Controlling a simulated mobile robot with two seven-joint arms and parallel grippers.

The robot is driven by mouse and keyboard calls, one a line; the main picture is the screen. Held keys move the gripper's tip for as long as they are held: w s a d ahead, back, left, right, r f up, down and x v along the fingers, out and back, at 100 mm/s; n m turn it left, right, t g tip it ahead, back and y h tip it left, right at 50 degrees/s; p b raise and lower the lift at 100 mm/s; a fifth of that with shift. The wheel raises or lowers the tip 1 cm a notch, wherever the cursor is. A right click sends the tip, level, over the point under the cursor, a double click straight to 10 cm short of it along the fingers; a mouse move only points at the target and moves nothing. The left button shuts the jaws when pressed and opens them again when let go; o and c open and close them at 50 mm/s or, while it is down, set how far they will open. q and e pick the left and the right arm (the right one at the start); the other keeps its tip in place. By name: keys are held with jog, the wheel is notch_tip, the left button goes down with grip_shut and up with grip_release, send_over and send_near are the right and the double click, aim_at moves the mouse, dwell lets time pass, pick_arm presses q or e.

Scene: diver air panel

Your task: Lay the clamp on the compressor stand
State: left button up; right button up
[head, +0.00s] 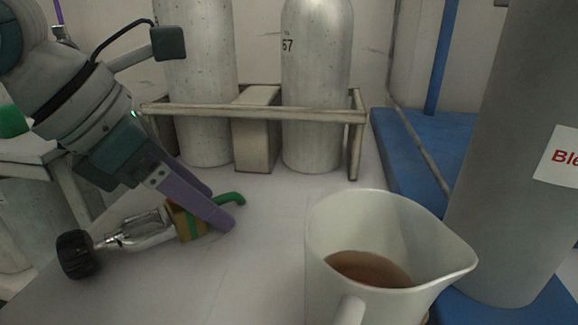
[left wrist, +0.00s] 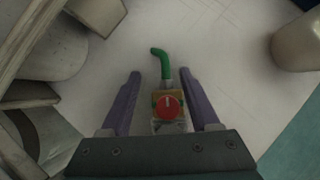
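The clamp (head: 145,230) lies on its side on the pale worktop in the head view, with a black knob, a metal yoke, a brass-coloured block and a green hose end. In the left wrist view its block with a red dial (left wrist: 168,107) and the green hose end show. My left gripper (head: 220,208) reaches down with its purple fingers either side of the block. In the left wrist view the fingers (left wrist: 160,72) are apart, with gaps beside the block. My right gripper is not in view. I cannot tell which surface is the compressor stand.
A white jug (head: 375,225) of brown liquid stands at the front. Grey cylinders (head: 316,95) stand behind a wooden rack (head: 255,112). A big grey labelled cylinder (head: 505,170) stands on a blue base (head: 400,150) at right. The worktop between clamp and jug is clear.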

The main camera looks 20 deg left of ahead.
pick_arm(q)
jog(key=shift+o, duration=1.2)
jog(key=shift+s+a+f, duration=0.15)
jog(key=shift+f, duration=0.2)
jog(key=shift+s+a+f, duration=0.1)
jog(key=shift+f, duration=0.25)
jog(key=shift+s+d+r+p, duration=0.1)
jog(key=shift+r+p, duration=0.35)
jog(key=shift+r, duration=0.25)
jog(key=shift+s+d+r+p, duration=0.1)
jog(key=shift+r+p, duration=0.3)
jog(key=shift+r, duration=0.25)
jog(key=p+v, duration=0.1)
jog(key=v, duration=0.2)
jog(key=a+p+v, duration=0.1)
jog(key=p+v, duration=0.1)
jog(key=v, duration=0.2)
jog(key=shift+f, duration=0.15)
jog(key=shift+s+r+p, duration=0.25)
jog(key=shift+r+p, duration=0.05)
jog(key=shift+r, duration=0.4)
jog(key=shift+w, duration=0.1)
